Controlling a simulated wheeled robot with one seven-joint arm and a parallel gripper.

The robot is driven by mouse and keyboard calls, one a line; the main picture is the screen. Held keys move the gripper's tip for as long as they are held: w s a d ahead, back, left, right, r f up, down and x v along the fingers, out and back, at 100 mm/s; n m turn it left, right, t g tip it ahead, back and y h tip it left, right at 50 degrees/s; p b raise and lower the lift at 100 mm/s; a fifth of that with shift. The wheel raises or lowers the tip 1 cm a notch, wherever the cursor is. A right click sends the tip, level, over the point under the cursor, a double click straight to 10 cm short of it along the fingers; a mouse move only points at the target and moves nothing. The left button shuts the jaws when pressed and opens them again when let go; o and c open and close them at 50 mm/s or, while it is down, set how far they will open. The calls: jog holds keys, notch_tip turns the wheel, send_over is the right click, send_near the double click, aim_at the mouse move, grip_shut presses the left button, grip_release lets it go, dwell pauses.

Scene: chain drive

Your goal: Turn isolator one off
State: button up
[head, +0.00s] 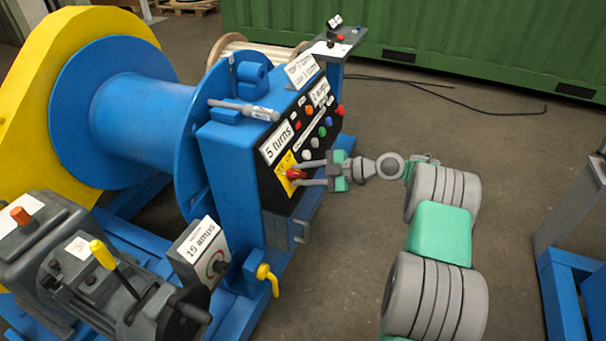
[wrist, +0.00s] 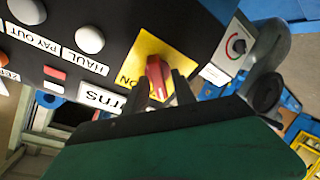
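The isolator is a red rotary knob (head: 295,174) on a yellow plate at the lower front of the black control panel. In the wrist view the red knob (wrist: 157,75) sits on its yellow plate (wrist: 165,45), and the letters "ON" show on the plate beside it. My gripper (head: 306,173) reaches in from the right with its fingers apart. In the wrist view the dark fingertips of my gripper (wrist: 161,88) stand on either side of the knob. I see no clear sign that they press on it. The near end of the knob is between the fingers.
Several coloured buttons and lamps (head: 322,131) sit on the panel above the knob. A "5 turns" label (head: 278,142) is just above it. Open floor (head: 340,250) lies in front.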

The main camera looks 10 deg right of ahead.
jog(key=shift+o, duration=0.5)
jog(key=shift+r, duration=0.15)
jog(key=shift+d+r+p, duration=0.2)
jog(key=shift+r+p, duration=0.05)
jog(key=shift+p, duration=0.4)
jog(key=p+v, duration=0.7)
jog(key=p, duration=0.7)
jog(key=shift+s+f+p, duration=0.2)
jog(key=shift+s+p, duration=0.05)
jog(key=shift+p, duration=0.05)
jog(key=shift+d, duration=0.15)
